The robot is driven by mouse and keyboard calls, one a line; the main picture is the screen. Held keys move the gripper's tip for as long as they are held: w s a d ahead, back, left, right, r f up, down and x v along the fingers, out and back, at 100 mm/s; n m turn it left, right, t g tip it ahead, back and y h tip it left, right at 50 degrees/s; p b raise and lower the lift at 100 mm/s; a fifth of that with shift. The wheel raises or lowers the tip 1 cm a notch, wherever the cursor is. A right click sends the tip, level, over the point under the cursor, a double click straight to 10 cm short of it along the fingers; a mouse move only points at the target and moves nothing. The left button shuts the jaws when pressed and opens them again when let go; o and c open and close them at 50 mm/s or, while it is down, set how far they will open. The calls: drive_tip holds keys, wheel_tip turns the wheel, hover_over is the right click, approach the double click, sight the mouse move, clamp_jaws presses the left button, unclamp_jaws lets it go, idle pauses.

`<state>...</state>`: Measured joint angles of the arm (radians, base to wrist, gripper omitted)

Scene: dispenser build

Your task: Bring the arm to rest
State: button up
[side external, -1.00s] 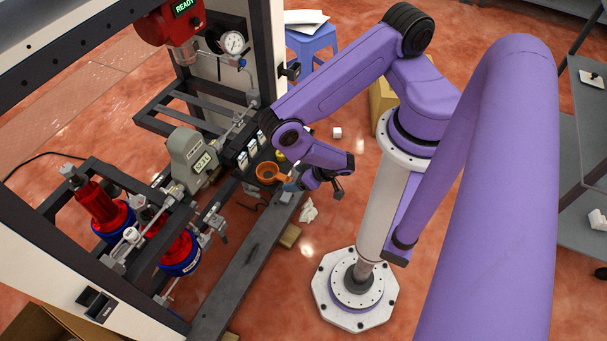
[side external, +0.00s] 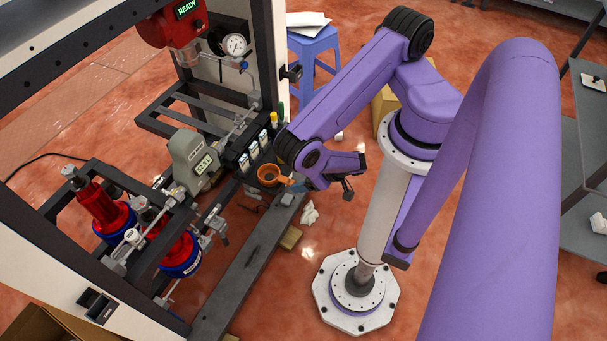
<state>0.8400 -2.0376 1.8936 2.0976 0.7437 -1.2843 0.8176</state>
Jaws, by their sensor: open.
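My purple arm reaches from its column toward the dispenser rig. My gripper (side external: 347,189) is at the end of the wrist, small and dark in this view. It is open, with nothing seen between its fingers. It hangs in the air to the right of an orange cup with a handle (side external: 269,176) and apart from the rig. The dispenser frame (side external: 263,70) stands at the left, with a red unit (side external: 170,38) whose display reads READY.
A grey meter (side external: 190,155), a pressure gauge (side external: 235,45) and red and blue cylinders (side external: 105,210) are on the rig. A dark beam (side external: 240,262) runs below. A blue stool (side external: 314,45) and a crumpled white scrap (side external: 309,213) are on the floor. Open floor lies in front.

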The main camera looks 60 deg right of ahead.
drive_tip(key=a+r+g+y, duration=0.1)
drive_tip(key=a+r+g, duration=0.4)
drive_tip(key=a, duration=0.8)
drive_tip(key=s+a+r+n+g+y, duration=0.1)
drive_tip(key=a+r+n, duration=0.15)
drive_tip(key=r, duration=0.35)
drive_tip(key=s+a+r+n+g, duration=0.1)
drive_tip(key=s+a+r, duration=0.1)
drive_tip(key=a+r, duration=0.3)
drive_tip(key=s+d+r+n+g, duration=0.25)
drive_tip(key=r+n, duration=0.25)
drive_tip(key=r, duration=1)
drive_tip(key=s+d+r+n+h, duration=0.1)
drive_tip(key=s+d+r+n, duration=0.3)
drive_tip(key=d+r, duration=0.6)
drive_tip(key=shift+d+t+h, duration=0.3)
drive_tip(key=shift+t, duration=0.15)
